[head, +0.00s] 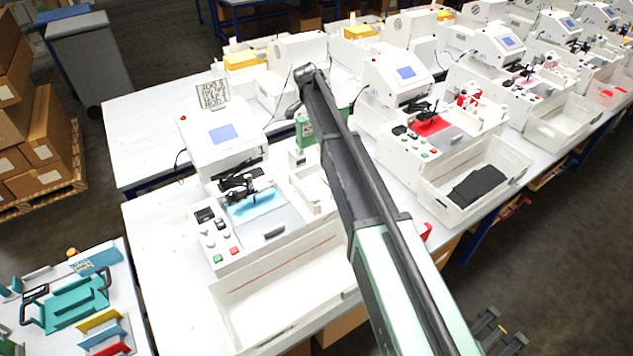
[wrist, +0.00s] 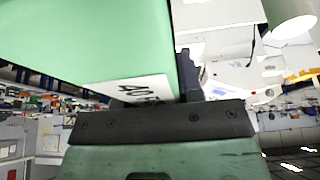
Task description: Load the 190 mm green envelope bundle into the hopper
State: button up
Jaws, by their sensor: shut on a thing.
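My gripper (wrist: 172,98) is shut on the green envelope bundle (wrist: 85,35), seen close up in the wrist view. A white label with black print, partly hidden, is on the bundle's lower edge. In the head view the bundle (head: 306,131) shows as green patches on both sides of my arm, above the area right of the near plotter (head: 222,160). My arm hides my gripper there. A white upright part (head: 308,188) stands at the near plotter's right side; I cannot tell for sure whether it is the hopper. The bundle appears apart from it.
A white bin (head: 225,312) stands in front of the near plotter. A second plotter (head: 398,78) with a red sheet stands to the right, with a bin (head: 430,195) holding a dark stack. A side table (head: 130,290) at left holds teal and coloured parts.

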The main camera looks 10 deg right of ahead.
notch_tip(320, 180, down, 20)
jog(key=b, duration=1.9)
jog(key=shift+f+b, duration=0.2)
jog(key=shift+b, duration=0.2)
jog(key=shift+r+p, duration=0.3)
grip_shut()
jog(key=shift+f+b, duration=0.3)
jog(key=o, duration=1)
grip_release()
jog(key=shift+r, duration=0.15)
